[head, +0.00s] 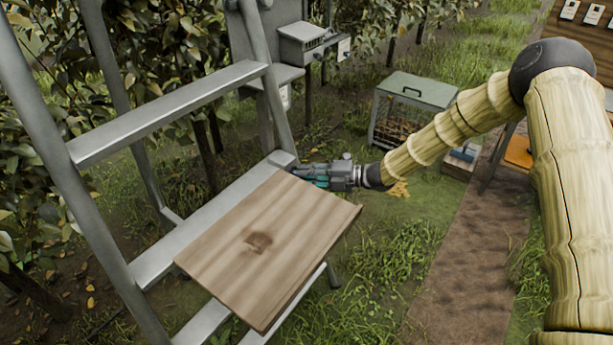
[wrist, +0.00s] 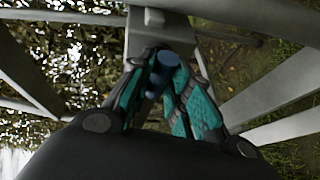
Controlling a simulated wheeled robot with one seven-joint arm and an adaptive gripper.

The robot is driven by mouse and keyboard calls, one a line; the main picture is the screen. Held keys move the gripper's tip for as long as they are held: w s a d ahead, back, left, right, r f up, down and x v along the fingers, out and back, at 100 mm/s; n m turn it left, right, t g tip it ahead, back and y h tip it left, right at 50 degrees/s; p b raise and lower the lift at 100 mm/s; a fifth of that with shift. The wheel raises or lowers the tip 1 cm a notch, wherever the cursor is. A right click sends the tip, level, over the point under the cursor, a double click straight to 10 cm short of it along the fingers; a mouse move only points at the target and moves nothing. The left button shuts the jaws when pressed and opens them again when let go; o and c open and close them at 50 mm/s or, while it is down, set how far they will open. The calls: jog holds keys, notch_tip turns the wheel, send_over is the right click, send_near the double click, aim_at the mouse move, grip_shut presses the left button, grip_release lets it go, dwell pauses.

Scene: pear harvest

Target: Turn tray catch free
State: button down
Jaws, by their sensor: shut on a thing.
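The tray (head: 225,265) is a brown wooden board with a dark knot, lying across the grey metal ladder. My gripper (head: 303,175) is at the tray's far corner, beside the ladder's right rail. The wrist view shows its teal-padded fingers (wrist: 166,75) closed around a small dark blue-grey knob, which looks like the tray catch (wrist: 169,60). A grey metal plate or rail (wrist: 158,25) is just beyond it. The fingers hide part of the catch, so I cannot tell its turn angle. In the head view the catch is hidden by the gripper.
The ladder (head: 165,115) stands at left among leafy trees. A grey box (head: 305,42) on a post is behind it. A lidded wire cage (head: 415,92) stands on the grass. A dirt path (head: 465,255) runs at right, with open grass between.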

jog(key=shift+f+b, duration=0.2)
jog(key=shift+b, duration=0.2)
jog(key=shift+s+a+f+m+t+y+b, duration=0.1)
jog(key=shift+m+t+y+b, duration=0.8)
jog(key=shift+m+b, duration=1.65)
jog(key=shift+d+f+m+t+y+b, duration=0.15)
jog(key=shift+m+t+y+b, duration=0.8)
jog(key=shift+m, duration=2.9)
jog(key=shift+s+a+f+m+t+y+b, duration=0.15)
jog(key=shift+m+t+y+b, duration=0.65)
jog(key=shift+m+b, duration=1.9)
jog(key=shift+w+r+m+t+h+p, duration=0.1)
jog(key=shift+m+t+h+p, duration=0.25)
jog(key=shift+m, duration=0.35)
jog(key=c, duration=1.3)
grip_release()
jog(key=v, duration=1.2)
